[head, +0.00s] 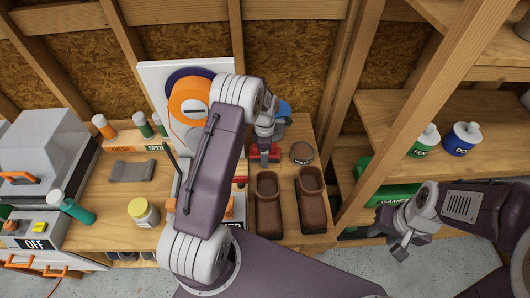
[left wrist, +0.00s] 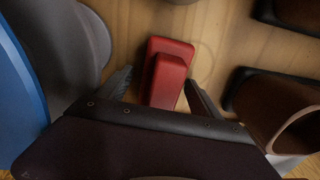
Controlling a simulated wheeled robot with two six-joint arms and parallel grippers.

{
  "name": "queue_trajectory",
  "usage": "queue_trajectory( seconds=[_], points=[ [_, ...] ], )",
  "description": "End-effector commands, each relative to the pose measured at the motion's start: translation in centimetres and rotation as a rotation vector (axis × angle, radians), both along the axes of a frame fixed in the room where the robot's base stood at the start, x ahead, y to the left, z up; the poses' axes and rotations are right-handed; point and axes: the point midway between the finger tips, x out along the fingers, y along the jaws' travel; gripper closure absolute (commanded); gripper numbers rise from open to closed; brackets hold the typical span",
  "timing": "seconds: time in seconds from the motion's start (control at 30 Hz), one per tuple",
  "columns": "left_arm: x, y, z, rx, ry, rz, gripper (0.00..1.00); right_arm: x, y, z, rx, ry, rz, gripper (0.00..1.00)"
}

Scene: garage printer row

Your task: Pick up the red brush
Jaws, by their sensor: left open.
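The red brush (head: 274,153) lies on the wooden bench near its back, partly hidden by my left gripper (head: 264,152) in the head view. In the left wrist view the red brush (left wrist: 168,70) lies between the two dark fingers of my left gripper (left wrist: 158,86). These fingers are open, one on each side of the brush, with gaps between them and it. The near end of the brush is hidden behind the gripper body. My right gripper (head: 401,248) hangs to the right of the bench, away from the brush; its finger opening is unclear.
Two brown shoes (head: 268,215) (head: 312,203) stand just right of and in front of the brush. A round brown tin (head: 302,153) stands right of it. A blue object (left wrist: 18,95) is close on the left in the wrist view. A wooden post (head: 415,110) rises at right.

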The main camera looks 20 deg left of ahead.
Motion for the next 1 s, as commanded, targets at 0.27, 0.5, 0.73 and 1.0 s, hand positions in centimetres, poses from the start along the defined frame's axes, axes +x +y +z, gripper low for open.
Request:
queue_trajectory(
  seconds=[0.27, 0.5, 0.73, 1.0],
  points=[
    [0.0, 0.0, 0.0, 0.0, 0.0, 0.0, 0.73, 0.0, 0.0, 0.0, 0.0, 0.0, 0.0, 0.64],
    [0.0, 0.0, 0.1, 0.0, -0.001, 0.0, 0.95, 0.0, 0.0, 0.0, 0.0, 0.0, 0.0, 0.64],
    [0.1, 0.0, 1.4, 0.0, -0.003, 0.0, 0.95, 0.0, 0.0, -0.3, 0.0, 0.0, 0.0, 0.64],
    [0.1, 0.0, 7.3, 0.001, -0.005, 0.0, 0.95, 0.0, 0.0, -0.9, 0.0, 0.0, 0.0, 0.64]
  ],
)
